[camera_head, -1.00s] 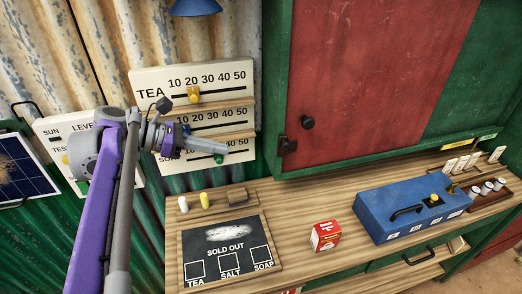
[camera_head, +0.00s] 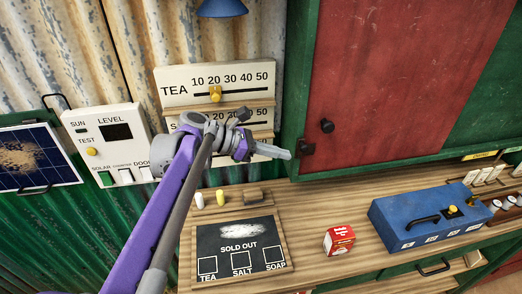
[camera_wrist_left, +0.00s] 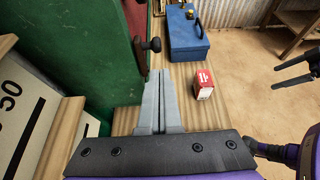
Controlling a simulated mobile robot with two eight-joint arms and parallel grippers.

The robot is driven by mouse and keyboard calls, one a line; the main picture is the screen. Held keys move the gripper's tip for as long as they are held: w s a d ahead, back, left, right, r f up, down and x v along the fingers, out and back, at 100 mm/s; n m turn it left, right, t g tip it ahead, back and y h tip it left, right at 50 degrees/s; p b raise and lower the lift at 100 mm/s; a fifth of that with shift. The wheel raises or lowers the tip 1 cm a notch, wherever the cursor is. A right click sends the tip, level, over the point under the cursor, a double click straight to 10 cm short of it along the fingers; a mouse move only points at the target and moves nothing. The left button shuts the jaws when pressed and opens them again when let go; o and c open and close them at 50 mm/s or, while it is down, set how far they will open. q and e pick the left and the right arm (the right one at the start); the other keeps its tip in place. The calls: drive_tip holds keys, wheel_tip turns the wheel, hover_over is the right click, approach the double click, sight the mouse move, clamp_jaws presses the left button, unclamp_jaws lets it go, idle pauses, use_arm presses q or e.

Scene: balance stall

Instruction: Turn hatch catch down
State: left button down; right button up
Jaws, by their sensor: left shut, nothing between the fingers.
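The hatch is a red door (camera_head: 400,70) in a green frame. Its dark catch (camera_head: 307,147) sits at the lower left corner, below and left of a round dark knob (camera_head: 327,126). My left gripper (camera_head: 286,154) is shut and empty, its tip just left of the catch, with a small gap seeming to remain. In the left wrist view its grey fingers (camera_wrist_left: 155,88) point toward the dark catch (camera_wrist_left: 138,48) and knob (camera_wrist_left: 154,45). Two dark prongs (camera_wrist_left: 295,68) at the right edge there look like my right gripper, spread open.
Below the hatch, a wooden counter (camera_head: 310,205) holds a red-and-white box (camera_head: 339,239), a blue case (camera_head: 425,218) and a sold-out board (camera_head: 240,248). A tea slider board (camera_head: 215,85) and level panel (camera_head: 112,140) hang left, behind my left arm.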

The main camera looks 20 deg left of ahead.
use_arm(q)
drive_tip(key=shift+w+d+r, duration=0.35)
drive_tip(key=shift+w+d, duration=0.25)
drive_tip(key=shift+d, duration=0.2)
use_arm(e)
drive_tip(key=shift+w+r, duration=0.15)
drive_tip(key=shift+r, duration=0.15)
